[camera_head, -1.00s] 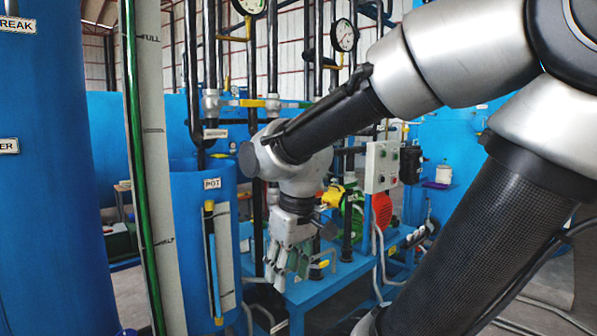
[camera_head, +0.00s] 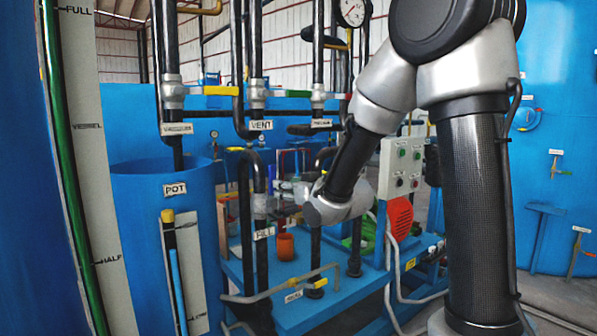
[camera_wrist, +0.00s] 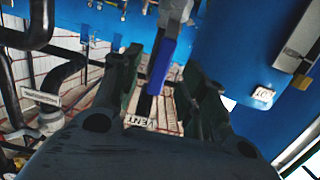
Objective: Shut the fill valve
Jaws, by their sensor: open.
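The fill valve (camera_head: 261,206) is a grey body on a black pipe, above a FILL label (camera_head: 264,233), in the head view. My gripper (camera_head: 292,188) is just right of it, partly hidden by my own wrist. In the wrist view my gripper (camera_wrist: 158,75) has its dark fingers spread. A blue lever handle (camera_wrist: 162,62) shows between them, running from a grey valve body (camera_wrist: 175,10) at the top. The lever appears to be the fill valve's; its label is not visible there. I cannot tell whether either finger touches it.
The blue POT tank (camera_head: 140,215) stands left of the fill pipe. Above are the vent valve (camera_head: 257,92) and other levers on vertical black pipes. A drain pipe (camera_head: 290,286) crosses low in front. A grey button box (camera_head: 401,168) stands to the right.

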